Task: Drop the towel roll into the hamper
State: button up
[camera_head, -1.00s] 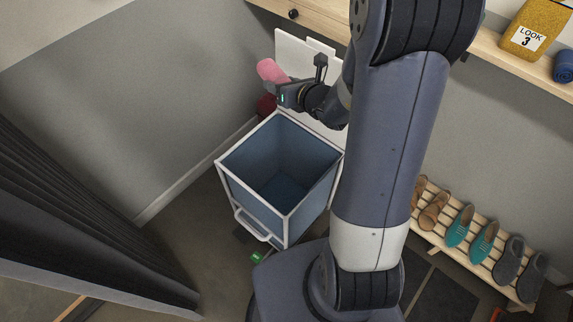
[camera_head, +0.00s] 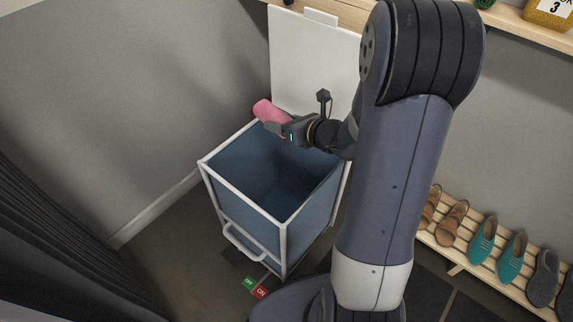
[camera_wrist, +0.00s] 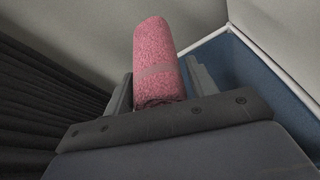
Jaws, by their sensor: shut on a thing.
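The towel roll (camera_head: 269,112) is pink. My gripper (camera_head: 277,122) is shut on it and holds it over the back left part of the hamper's rim. In the wrist view the roll (camera_wrist: 156,60) stands up between the two fingers, with a paler band around it. The hamper (camera_head: 284,240) is an open box with a white frame, blue walls and a front handle. Its white lid (camera_head: 312,60) is raised against the wall behind. The part of the hamper's interior that shows is empty; its back right side is partly hidden by my arm.
A dark pleated curtain (camera_head: 60,240) hangs at the left. A slatted rack (camera_head: 455,255) with several shoes stands at the right. A wooden shelf (camera_head: 530,30) runs along the back wall.

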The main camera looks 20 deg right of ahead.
notch_tip(320, 180, down, 16)
jog(key=s+n+g+y+b, duration=0.1)
jog(key=b, duration=1.2)
jog(key=shift+s+d+f+b, duration=0.15)
jog(key=shift+d+f+b, duration=0.1)
jog(key=shift+b, duration=0.15)
jog(key=shift+r, duration=0.1)
jog(key=o, duration=1.1)
jog(key=shift+c, duration=0.2)
jog(key=p+v, duration=0.3)
jog(key=v, duration=0.7)
jog(key=shift+s+d+p, duration=0.3)
jog(key=shift+s+p, duration=0.05)
